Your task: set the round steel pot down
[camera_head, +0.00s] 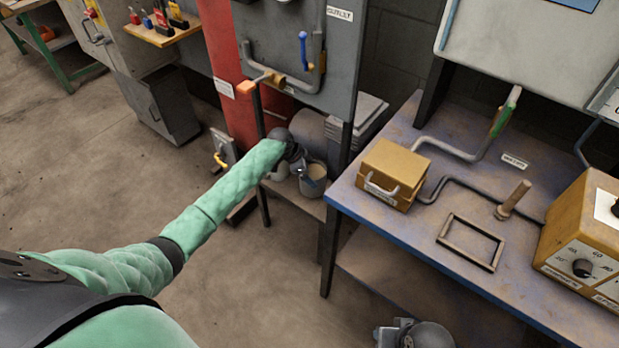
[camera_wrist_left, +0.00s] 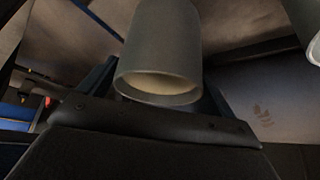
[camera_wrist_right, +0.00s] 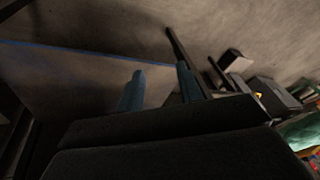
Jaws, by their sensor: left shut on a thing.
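The round steel pot (camera_head: 313,182) is a grey cylinder with a pale brown inside, at the lower shelf under the grey panel. In the left wrist view the pot (camera_wrist_left: 160,45) sits between the jaws. My left gripper (camera_head: 299,160) reaches in from the left and is shut on the pot, partly hiding it. I cannot tell whether the pot's base touches the shelf. My right gripper shows its two blue-grey fingers apart and empty in the right wrist view (camera_wrist_right: 158,78); its wrist is at the bottom edge of the head view.
Thin dark posts stand close by. The blue-edged workbench (camera_head: 400,232) is to the right, with a yellow box (camera_head: 392,172) and a metal frame (camera_head: 470,243). The floor (camera_head: 235,290) in front is clear.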

